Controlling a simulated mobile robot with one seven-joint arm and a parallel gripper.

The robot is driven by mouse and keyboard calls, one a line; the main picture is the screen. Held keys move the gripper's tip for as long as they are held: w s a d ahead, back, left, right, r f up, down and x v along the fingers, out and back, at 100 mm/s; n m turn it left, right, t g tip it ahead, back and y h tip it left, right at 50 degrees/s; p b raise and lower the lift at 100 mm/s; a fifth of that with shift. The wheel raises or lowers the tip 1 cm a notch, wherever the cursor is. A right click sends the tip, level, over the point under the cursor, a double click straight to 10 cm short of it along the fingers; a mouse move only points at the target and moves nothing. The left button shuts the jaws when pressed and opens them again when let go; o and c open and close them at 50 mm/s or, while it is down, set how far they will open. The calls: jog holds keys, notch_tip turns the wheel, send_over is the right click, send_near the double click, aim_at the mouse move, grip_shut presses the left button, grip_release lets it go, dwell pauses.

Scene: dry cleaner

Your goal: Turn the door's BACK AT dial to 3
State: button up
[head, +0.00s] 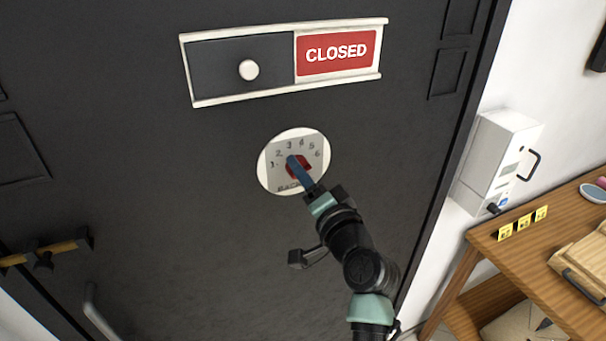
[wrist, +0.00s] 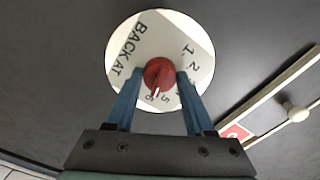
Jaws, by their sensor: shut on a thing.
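The BACK AT dial is a round white plate (head: 265,178) on the dark door, printed 1 to 6 in an arc, with a red knob (wrist: 158,71) at its centre. My gripper (head: 293,161) reaches the knob from the lower right in the head view. In the wrist view my blue fingers (wrist: 161,76) are shut on the knob, one on each side. The knob's white pointer points down in that view, near the 5 and 6. The 3 and 4 are hidden there by a finger but show in the head view.
Above the dial is a sliding sign (head: 283,62) with a white knob and a red CLOSED panel. A dark bar latch (head: 45,250) is at lower left. On the right are a white wall box (head: 497,160) and a wooden table (head: 500,262) with yellow number tags.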

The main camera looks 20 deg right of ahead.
grip_shut()
jog(key=shift+f+b, duration=0.1)
jog(key=shift+b, duration=0.25)
jog(key=shift+d+n+b, duration=0.1)
jog(key=shift+n+b, duration=8.8)
jog(key=shift+b, duration=1.5)
jog(key=o, duration=1)
grip_release()
jog(key=shift+c, duration=0.2)
